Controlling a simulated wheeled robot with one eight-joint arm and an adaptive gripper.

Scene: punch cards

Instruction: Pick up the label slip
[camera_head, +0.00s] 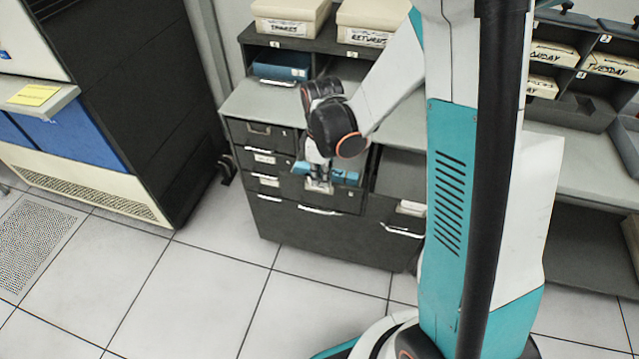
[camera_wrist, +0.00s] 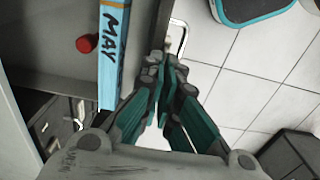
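I cannot make out the label slip for certain. A small pale patch, perhaps a label (camera_head: 319,187), shows on the front of a pulled-out drawer (camera_head: 345,199), right under my gripper (camera_head: 318,178). In the wrist view my gripper (camera_wrist: 162,68) points at the drawer's front edge, its fingertips close together. Whether they pinch anything thin is hidden. A blue item marked MAY (camera_wrist: 112,50) lies in the drawer to the left of the fingers.
A red knob-like piece (camera_wrist: 87,43) is beside the blue item. The dark drawer cabinet (camera_head: 300,230) has other labelled drawers with handles. Boxes (camera_head: 290,18) stand on the shelf behind. The tiled floor (camera_head: 210,290) in front is clear.

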